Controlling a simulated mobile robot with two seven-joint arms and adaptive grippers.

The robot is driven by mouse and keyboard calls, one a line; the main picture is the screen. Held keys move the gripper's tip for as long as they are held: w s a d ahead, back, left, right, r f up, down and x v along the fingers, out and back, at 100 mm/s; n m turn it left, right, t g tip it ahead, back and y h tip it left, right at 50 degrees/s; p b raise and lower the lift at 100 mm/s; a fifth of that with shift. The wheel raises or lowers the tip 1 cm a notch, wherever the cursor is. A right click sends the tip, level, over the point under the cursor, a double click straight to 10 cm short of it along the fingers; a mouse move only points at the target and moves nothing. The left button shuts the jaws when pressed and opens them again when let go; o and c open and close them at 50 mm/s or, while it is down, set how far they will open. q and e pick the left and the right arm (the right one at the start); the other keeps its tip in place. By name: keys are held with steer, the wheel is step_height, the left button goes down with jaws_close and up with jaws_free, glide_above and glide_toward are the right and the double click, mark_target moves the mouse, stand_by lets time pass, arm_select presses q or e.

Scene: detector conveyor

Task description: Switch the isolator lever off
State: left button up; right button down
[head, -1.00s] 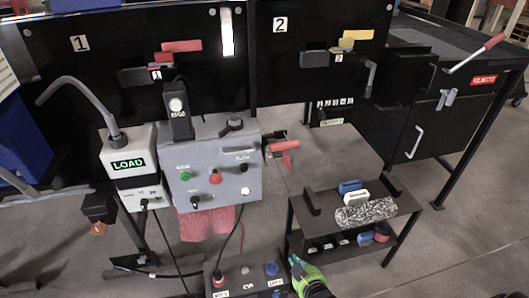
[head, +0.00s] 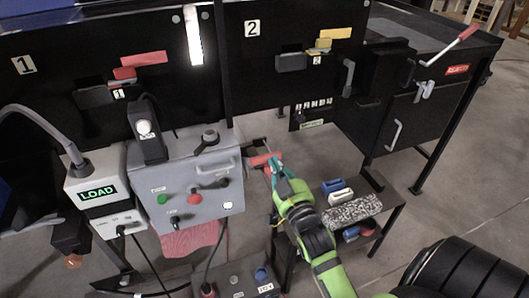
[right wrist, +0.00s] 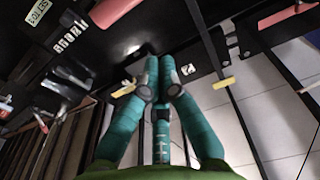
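The isolator lever (head: 262,160) is a short red handle on the right side of the grey control box (head: 228,203). It sticks out to the right, roughly level. My right gripper (head: 276,166) has teal fingers and is at the lever's outer end. Their tips overlap it in the head view, and I cannot tell whether they touch. In the right wrist view the gripper (right wrist: 159,62) has its fingertips drawn together with nothing seen between them. A red bar (right wrist: 112,10) lies past the tips at upper left; I cannot tell whether it is the lever. My left gripper is not in view.
A low black stand (head: 388,212) with blue and white blocks and a speckled block is right of my gripper. A LOAD box (head: 118,218) stands left of the control box. A switch box (head: 235,283) is below. Black panels 1 (head: 60,130) and 2 (head: 240,85) are behind.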

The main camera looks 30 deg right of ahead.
mark_target(265, 158)
steer(key=p+x, duration=0.1)
steer(key=x, duration=0.2)
steer(key=f+p+x, duration=0.1)
steer(key=x, duration=0.1)
steer(key=f+p+x, duration=0.1)
steer(key=x, duration=0.2)
steer(key=shift+w+d, duration=0.1)
steer(key=shift+w, duration=0.3)
steer(key=shift+s+f, duration=0.5)
steer(key=shift+f, duration=0.1)
